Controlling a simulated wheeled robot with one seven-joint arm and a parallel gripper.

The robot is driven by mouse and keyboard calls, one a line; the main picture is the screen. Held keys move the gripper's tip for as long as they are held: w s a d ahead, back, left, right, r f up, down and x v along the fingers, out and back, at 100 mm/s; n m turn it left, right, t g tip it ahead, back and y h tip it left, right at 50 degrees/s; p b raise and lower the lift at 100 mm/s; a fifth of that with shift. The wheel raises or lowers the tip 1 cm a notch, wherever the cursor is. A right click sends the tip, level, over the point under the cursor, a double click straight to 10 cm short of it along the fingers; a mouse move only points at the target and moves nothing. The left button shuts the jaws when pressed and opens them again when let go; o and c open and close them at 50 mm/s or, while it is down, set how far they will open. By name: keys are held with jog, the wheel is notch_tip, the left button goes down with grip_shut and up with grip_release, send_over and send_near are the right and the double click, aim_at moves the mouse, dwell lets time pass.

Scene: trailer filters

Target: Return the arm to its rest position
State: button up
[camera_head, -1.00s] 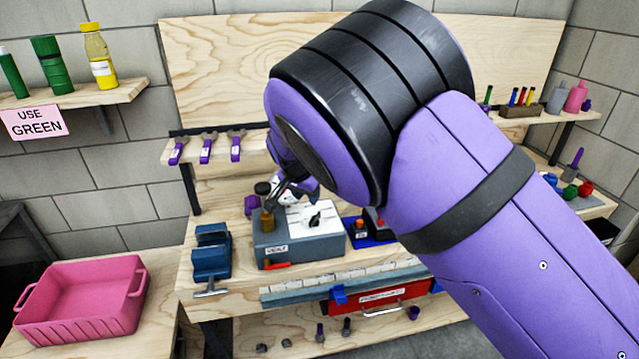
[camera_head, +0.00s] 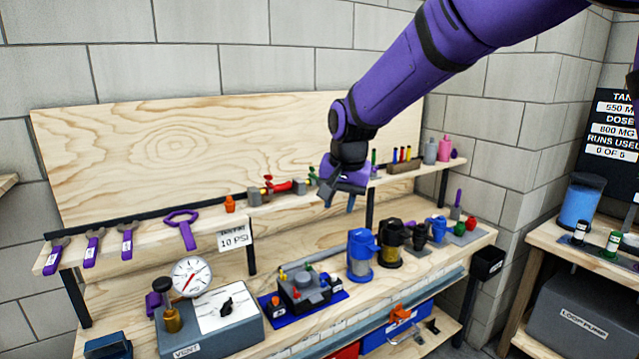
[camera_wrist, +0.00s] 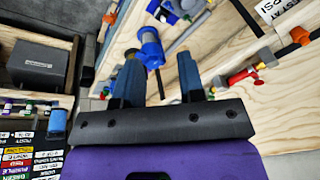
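My purple arm (camera_head: 420,60) reaches in from the top right of the head view. My gripper (camera_head: 340,198) hangs in the air in front of the wooden backboard and upper shelf, above the bench. In the wrist view my gripper (camera_wrist: 160,75) has its two blue-grey fingers apart, with nothing held between them. A blue filter housing (camera_wrist: 150,45) shows beyond the gap between the fingers, at a distance. The same kind of blue housing (camera_head: 361,255) stands on the bench in the head view, below my gripper.
The bench holds a gauge (camera_head: 192,277) at a grey vent box (camera_head: 225,328), a valve block on a blue plate (camera_head: 325,302), and a dark filter housing (camera_head: 391,241). Wrenches (camera_head: 127,240) lie on the upper shelf (camera_head: 80,262). A side table with a blue container (camera_head: 580,203) stands at the right.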

jog(key=s+d+r+n+t, duration=0.1)
jog(key=s+d+r, duration=0.4)
jog(key=s+d, duration=0.3)
jog(key=s+d+r, duration=0.4)
jog(key=s+d, duration=0.2)
jog(key=d, duration=0.4)
jog(key=s+d+f, duration=0.1)
jog(key=s+d, duration=0.3)
jog(key=s, duration=0.5)
jog(key=s+d+n+t+h, duration=0.1)
jog(key=s+d, duration=0.3)
jog(key=s, duration=0.5)
jog(key=shift+f, duration=0.4)
